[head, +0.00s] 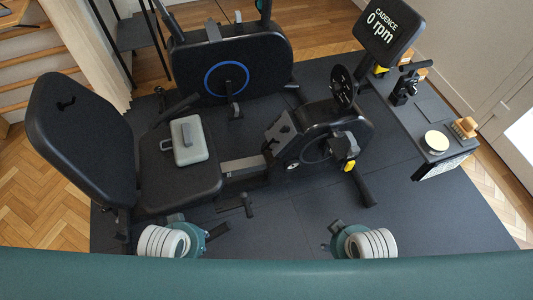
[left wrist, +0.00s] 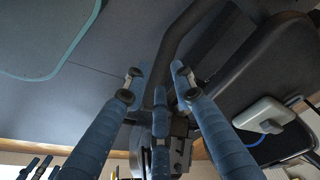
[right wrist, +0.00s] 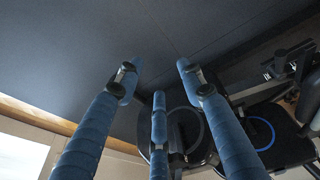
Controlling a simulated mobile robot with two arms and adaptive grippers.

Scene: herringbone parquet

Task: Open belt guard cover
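The exercise bike's black drive housing (head: 345,128) stands right of centre in the head view, with a round panel (head: 316,150) on its near side. I cannot tell for certain which part is the belt guard cover. A black perforated disc (head: 343,87) stands upright above the housing. My left gripper (head: 218,229) is low in the head view, near the pedal and apart from the housing; its blue fingers (left wrist: 160,80) are spread and empty. My right gripper (head: 328,238) is in front of the housing, apart from it; its fingers (right wrist: 159,80) are spread and empty.
A black seat (head: 180,185) carries a grey-green case (head: 189,140). A second machine (head: 230,65) with a blue ring stands behind. A cadence display (head: 389,30) and a side shelf (head: 432,110) with small items are at right. Dark mat (head: 440,215) is clear at front right.

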